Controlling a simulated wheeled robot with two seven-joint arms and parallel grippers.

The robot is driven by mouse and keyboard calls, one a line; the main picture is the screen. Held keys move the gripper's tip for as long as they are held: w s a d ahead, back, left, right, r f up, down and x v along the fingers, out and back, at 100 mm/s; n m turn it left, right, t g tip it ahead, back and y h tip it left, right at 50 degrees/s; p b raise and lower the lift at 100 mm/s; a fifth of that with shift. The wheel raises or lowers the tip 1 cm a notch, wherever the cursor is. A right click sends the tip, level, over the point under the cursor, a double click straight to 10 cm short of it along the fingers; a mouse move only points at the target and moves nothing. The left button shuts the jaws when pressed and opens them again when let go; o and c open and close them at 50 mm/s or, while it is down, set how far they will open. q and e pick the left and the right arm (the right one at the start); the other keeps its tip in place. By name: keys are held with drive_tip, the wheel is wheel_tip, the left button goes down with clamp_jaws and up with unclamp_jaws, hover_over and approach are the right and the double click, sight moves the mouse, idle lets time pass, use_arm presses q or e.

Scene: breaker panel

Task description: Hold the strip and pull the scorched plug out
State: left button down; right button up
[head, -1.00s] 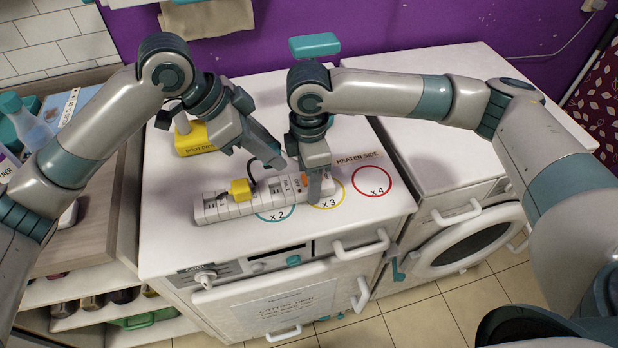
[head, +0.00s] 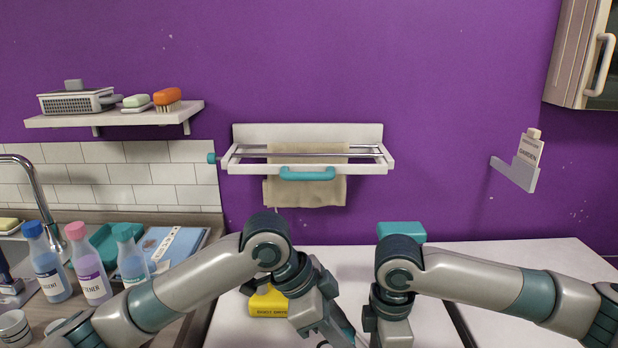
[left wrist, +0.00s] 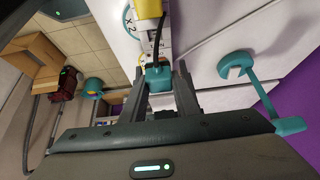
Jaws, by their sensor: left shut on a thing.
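In the left wrist view the white power strip (left wrist: 153,45) runs down from the top edge, with a yellow plug (left wrist: 148,8) in it. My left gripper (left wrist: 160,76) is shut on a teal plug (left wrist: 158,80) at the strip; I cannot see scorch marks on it. In the head view my left gripper (head: 338,328) is cut off at the bottom edge. My right gripper (head: 392,328) points down at the bottom edge too, its fingertips out of view. The strip is hidden in the head view.
A yellow box (head: 267,302) stands behind my left gripper. Bottles (head: 92,270) stand on the counter at left. A rack with a towel (head: 305,190) hangs on the purple wall. A teal bracket-like piece (left wrist: 262,90) shows right of the gripper in the wrist view.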

wheel_tip(320, 180, up, 8)
idle(0.4)
